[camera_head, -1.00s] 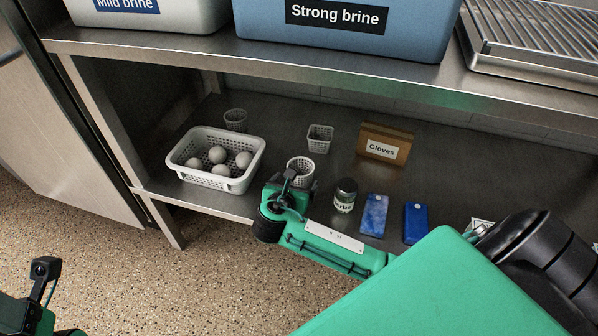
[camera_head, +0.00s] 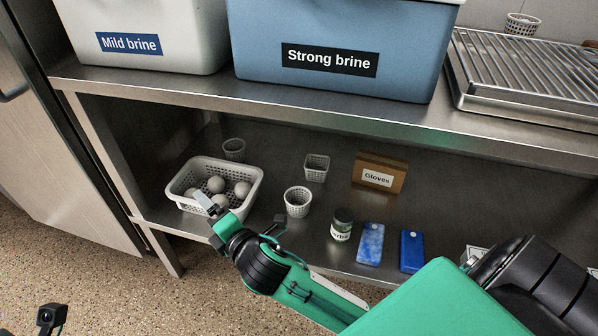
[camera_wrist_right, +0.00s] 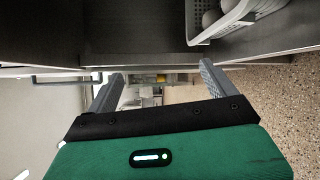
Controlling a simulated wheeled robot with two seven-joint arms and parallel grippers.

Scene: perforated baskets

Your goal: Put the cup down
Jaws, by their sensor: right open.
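A white perforated round cup (camera_head: 298,202) stands upright on the lower shelf, near its front edge. My right gripper (camera_head: 212,222) is open and empty, to the left of this cup and apart from it, in front of the white basket. The wrist view shows its two fingers (camera_wrist_right: 158,85) spread with nothing between them. A second round perforated cup (camera_head: 234,150) stands behind the basket, and a square perforated cup (camera_head: 317,168) stands farther back. My left gripper is out of view; only its wrist camera shows at the bottom left.
A white perforated basket (camera_head: 252,193) holds several pale balls; its corner also shows in the wrist view (camera_wrist_right: 222,24). A jar (camera_head: 342,224), two blue blocks (camera_head: 370,243) and a Gloves box (camera_head: 380,173) are on the right. The upper shelf edge (camera_head: 300,112) overhangs the lower shelf (camera_head: 270,160).

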